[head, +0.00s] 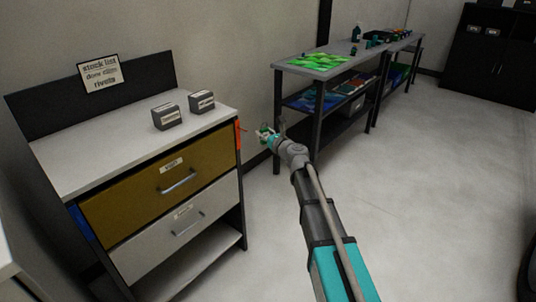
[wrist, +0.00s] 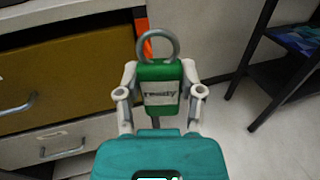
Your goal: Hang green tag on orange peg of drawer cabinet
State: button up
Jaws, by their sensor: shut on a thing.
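The green tag (wrist: 159,87) has a white label that seems to read "ready" and a grey ring on top. My gripper (wrist: 159,95) is shut on the tag, one finger at each side, with the ring standing up beyond the fingers. The orange peg (wrist: 146,42) shows just behind the ring in the wrist view, partly hidden by it; I cannot tell whether they touch. In the head view the orange peg (head: 238,134) is at the right front corner of the drawer cabinet (head: 130,149), and my gripper (head: 266,136) is just right of it.
Two small grey boxes (head: 166,117) stand on the cabinet top. The ochre drawer (head: 150,190) and the white one below are shut. A dark-legged shelf table (head: 312,68) stands behind my gripper at the right. The floor (head: 430,170) to the right is clear.

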aim_at(265, 143)
jog(key=f+b, duration=0.2)
jog(key=w+f+b, duration=0.1)
jog(key=f+b, duration=0.1)
jog(key=f, duration=0.1)
jog(key=shift+w+d+f, duration=0.1)
jog(key=shift+w+a, duration=0.2)
dwell(0.4)
jog(key=w+a+f+b, duration=0.1)
jog(key=w+a, duration=0.5)
jog(key=a, duration=0.2)
jog(key=shift+w+a+f, duration=0.15)
jog(key=shift+w+f, duration=0.05)
jog(key=shift+f, duration=0.1)
dwell(1.6)
jog(key=shift+b, duration=0.3)
dwell(0.5)
jog(key=o, duration=1.2)
jog(key=shift+c, duration=0.2)
